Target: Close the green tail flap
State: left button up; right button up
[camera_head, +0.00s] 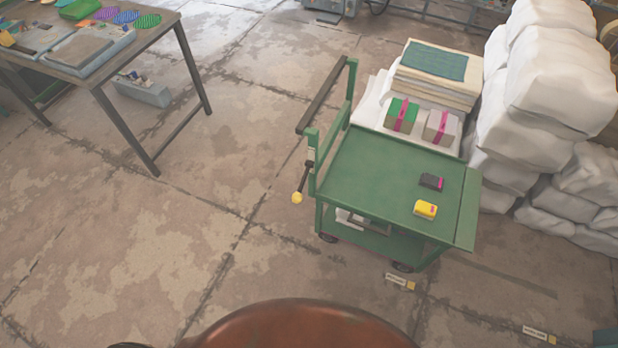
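A green cart (375,170) stands right of the picture's middle. A narrow green flap (468,212) runs along the right end of its top. I cannot tell its exact angle, but it does not stand up as a wall above the top. A yellow box (425,209) and a dark box with a pink mark (431,181) lie on the cart top near the flap. Neither of my grippers shows in the head view.
The cart's black push bar (322,95) and a yellow-knobbed lever (297,197) are at its left end. White sacks (560,80) are piled at the right. A workbench (100,50) stands at the upper left. Open concrete floor (110,240) lies to the left and in front.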

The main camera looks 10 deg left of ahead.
aim_at(465, 230)
jog(key=u, duration=0.05)
jog(key=i, duration=0.35)
jog(key=z, duration=0.05)
jog(key=k, duration=1.3)
jog(key=z, duration=0.7)
jog(key=i, duration=0.6)
jog(key=z, duration=0.65)
jog(key=i, duration=0.7)
jog(key=u, duration=0.8)
jog(key=i, duration=0.45)
jog(key=u, duration=0.5)
